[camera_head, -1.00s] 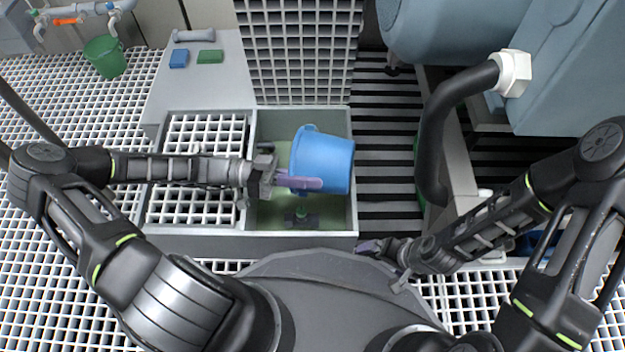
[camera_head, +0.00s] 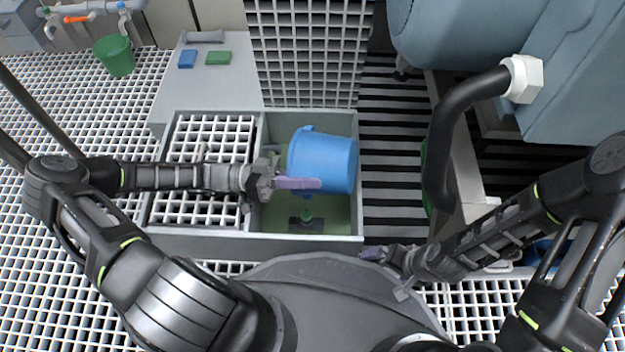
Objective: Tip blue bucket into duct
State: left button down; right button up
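The blue bucket (camera_head: 330,162) is tilted well over, over the right-hand basin (camera_head: 340,222) with a green floor. I cannot tell for sure which way its mouth faces. My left gripper (camera_head: 300,184) comes in from the left, with one purple finger lying across the bucket's lower left side. Its other finger is hidden, but it appears shut on the bucket. My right gripper (camera_head: 376,254) is low at the basin's front right corner, away from the bucket; its opening is unclear. A dark slatted channel (camera_head: 393,165) runs just right of the basin; I cannot tell whether this is the duct.
A white grid (camera_head: 205,135) covers the left basin. A black pipe (camera_head: 445,140) and blue machine (camera_head: 570,80) stand at right. A green bucket (camera_head: 114,56) is far left; blue (camera_head: 187,58) and green (camera_head: 218,57) blocks lie behind.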

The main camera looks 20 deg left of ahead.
aim_at(348, 190)
pick_arm(q)
jog(key=shift+a+r+h, duration=0.1)
jog(key=shift+a+h, duration=0.2)
dwell(0.4)
jog(key=shift+a+r+h, duration=0.1)
jog(key=shift+a+h, duration=0.7)
jog(key=shift+h, duration=0.1)
dwell(1.4)
